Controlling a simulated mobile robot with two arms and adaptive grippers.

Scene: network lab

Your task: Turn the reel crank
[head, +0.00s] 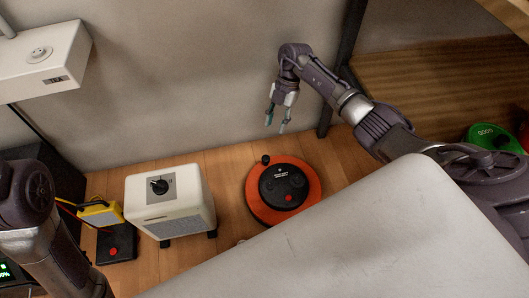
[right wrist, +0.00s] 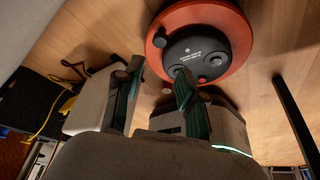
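The cable reel is an orange-red disc (head: 254,203) with a black hub on the wooden floor. A small black crank knob (head: 265,159) stands at its rim on the wall side. The reel also shows at the top of the right wrist view (right wrist: 240,45). A dark knob (right wrist: 160,41) is at its left edge there. My right gripper (head: 275,126) points down above the wall side of the reel, apart from the knob. Its two fingers are spread and empty, and they show in the right wrist view (right wrist: 160,98). My left arm is at the lower left; its gripper is out of frame.
A white box with a dial (head: 170,205) stands left of the reel. A yellow device (head: 101,214) and a black box with a red button (head: 115,246) are farther left. A dark post (head: 343,70) rises behind. A green reel (head: 485,134) is at right.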

